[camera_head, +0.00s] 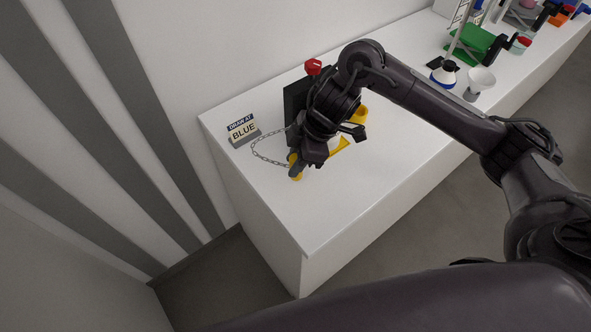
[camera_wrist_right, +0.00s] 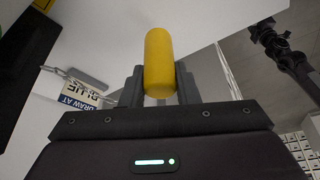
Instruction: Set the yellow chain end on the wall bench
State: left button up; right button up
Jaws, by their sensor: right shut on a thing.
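The wall bench (camera_head: 318,210) is a long white counter along the wall. My right gripper (camera_head: 297,168) is low over its near left part and is shut on the yellow chain end (camera_head: 295,176). In the right wrist view, the yellow chain end (camera_wrist_right: 159,62) is a rounded cylinder between the two fingers of my right gripper (camera_wrist_right: 160,88). A grey chain (camera_head: 262,157) loops left of the gripper; it also shows in the wrist view (camera_wrist_right: 62,74). I cannot tell whether the chain end touches the bench. My left gripper is not identifiable.
A "DRAW AT BLUE" sign (camera_head: 243,130) stands left of the chain. A black panel (camera_head: 294,98), a red knob (camera_head: 313,67) and yellow parts (camera_head: 341,147) are around my wrist, partly hidden. A blue-white jar (camera_head: 445,73), white cup (camera_head: 480,82) and green item (camera_head: 472,42) stand farther right. The front left bench top is clear.

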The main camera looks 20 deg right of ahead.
jog(key=shift+f, duration=1.95)
jog(key=shift+f, duration=0.1)
jog(key=o, duration=1)
jog(key=shift+d+r, duration=0.1)
jog(key=shift+r, duration=0.2)
jog(key=p+v, duration=0.1)
jog(key=v, duration=1)
jog(key=shift+d+r, duration=0.1)
jog(key=shift+r, duration=0.15)
